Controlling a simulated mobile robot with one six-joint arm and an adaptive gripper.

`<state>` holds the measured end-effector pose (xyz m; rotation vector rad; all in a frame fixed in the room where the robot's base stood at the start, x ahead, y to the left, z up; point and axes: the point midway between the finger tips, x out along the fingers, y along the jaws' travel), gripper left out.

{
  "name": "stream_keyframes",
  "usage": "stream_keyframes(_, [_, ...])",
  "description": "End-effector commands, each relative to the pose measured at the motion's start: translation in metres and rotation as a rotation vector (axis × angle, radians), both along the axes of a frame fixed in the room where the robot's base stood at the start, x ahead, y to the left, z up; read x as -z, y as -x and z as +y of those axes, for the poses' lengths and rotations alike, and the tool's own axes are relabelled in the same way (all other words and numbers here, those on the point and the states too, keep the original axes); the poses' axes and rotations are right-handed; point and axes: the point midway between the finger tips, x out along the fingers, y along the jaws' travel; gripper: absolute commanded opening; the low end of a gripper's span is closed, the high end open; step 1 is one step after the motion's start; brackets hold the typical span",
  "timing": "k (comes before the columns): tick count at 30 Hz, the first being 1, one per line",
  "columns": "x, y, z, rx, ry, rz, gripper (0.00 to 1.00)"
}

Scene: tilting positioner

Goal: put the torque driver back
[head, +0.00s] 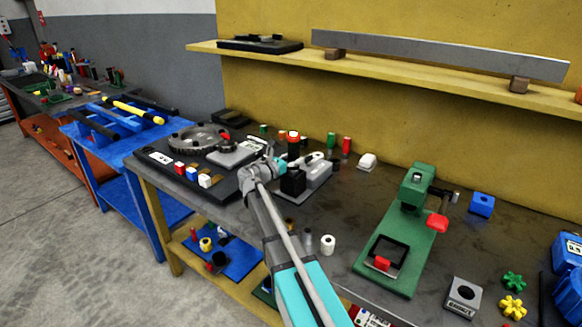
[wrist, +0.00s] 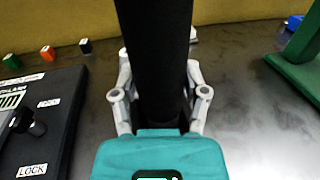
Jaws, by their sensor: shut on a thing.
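My gripper (wrist: 160,110) is shut on a thick black upright shaft, which I take to be the torque driver (wrist: 155,50). In the head view my gripper (head: 281,166) is beside a black piece with an orange-red band (head: 293,138), which seems to be the driver's top. The driver's lower end is hidden, so I cannot tell whether it touches anything. The tilting positioner (head: 195,140), with a toothed round plate on a black base, is left of my gripper. Its base, with a LOCK label, also shows in the wrist view (wrist: 62,110).
A grey fixture with a black block (head: 293,182) stands close by my gripper. A green press (head: 405,235) and a grey block with a round hole (head: 463,294) are to the right. Small coloured pieces line the bench's back. A shelf (head: 390,73) hangs above.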

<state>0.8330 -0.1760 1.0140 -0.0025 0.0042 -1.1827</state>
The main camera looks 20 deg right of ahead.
Motion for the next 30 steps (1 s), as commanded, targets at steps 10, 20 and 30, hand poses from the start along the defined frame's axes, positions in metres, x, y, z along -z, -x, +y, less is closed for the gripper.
stream_keyframes(10, [0.0093, 0.0001, -0.0006, 0.001, 0.002, 0.0, 0.0])
stream_keyframes(20, [0.0126, 0.0003, -0.0008, 0.001, 0.002, 0.0, 0.0])
stream_keyframes(30, [0.0118, 0.0002, -0.0011, 0.001, 0.0, 0.0, 0.93])
